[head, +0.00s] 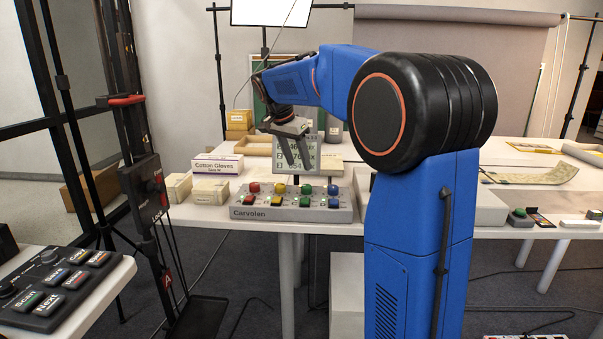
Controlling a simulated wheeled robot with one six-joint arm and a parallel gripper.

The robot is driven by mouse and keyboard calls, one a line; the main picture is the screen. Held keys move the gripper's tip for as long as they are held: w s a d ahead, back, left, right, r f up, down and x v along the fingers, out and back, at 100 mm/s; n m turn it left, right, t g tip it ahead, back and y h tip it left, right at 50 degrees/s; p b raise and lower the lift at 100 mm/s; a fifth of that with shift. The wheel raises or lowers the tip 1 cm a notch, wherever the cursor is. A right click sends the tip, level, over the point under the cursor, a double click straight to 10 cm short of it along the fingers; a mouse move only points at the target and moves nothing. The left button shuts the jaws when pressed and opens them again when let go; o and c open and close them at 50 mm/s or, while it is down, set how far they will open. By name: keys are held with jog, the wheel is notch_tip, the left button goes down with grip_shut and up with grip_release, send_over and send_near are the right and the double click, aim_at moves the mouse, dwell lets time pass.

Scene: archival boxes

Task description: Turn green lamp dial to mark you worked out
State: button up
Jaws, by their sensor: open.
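A grey console labelled "Carvolen" (290,214) stands at the front edge of the white table. Along its back is a row of round knobs: red (254,187), yellow (280,188), one that looks green (307,189) and blue (333,190). Coloured buttons sit in front of them. The knobs' pointers and marks are too small to read. My gripper (297,165) is open and empty, pointing down above and behind the console, apart from the knobs. Behind it stands a pale card (316,156) with written lines, partly hidden by my fingers.
A cotton gloves box (217,164) and small cartons (209,190) stand left of the console. My arm hides part of the table to the right. A dark control panel (62,284) is at the lower left. A black stand (146,190) rises beside the table.

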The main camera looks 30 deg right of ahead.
jog(key=w+v, duration=0.1)
jog(key=v, duration=0.6)
jog(key=shift+s, duration=0.45)
jog(key=shift+a, duration=0.1)
jog(key=s+a+f+n+t+y, duration=0.1)
jog(key=s+a+f+n, duration=0.25)
jog(key=s, duration=0.65)
jog(key=s+a+f+n+t+y, duration=0.1)
jog(key=s+a+f+n, duration=0.25)
jog(key=s, duration=0.55)
jog(key=s+a+f+n+y, duration=0.1)
jog(key=s+a+f+n, duration=0.1)
jog(key=s+f, duration=0.6)
jog(key=s+a+f+n+t+y, duration=0.1)
jog(key=s+a+f+n, duration=0.1)
jog(key=s+f+n, duration=0.3)
jog(key=s+f, duration=0.3)
jog(key=s, duration=0.2)
jog(key=shift+s+a, duration=0.25)
jog(key=shift+a, duration=0.1)
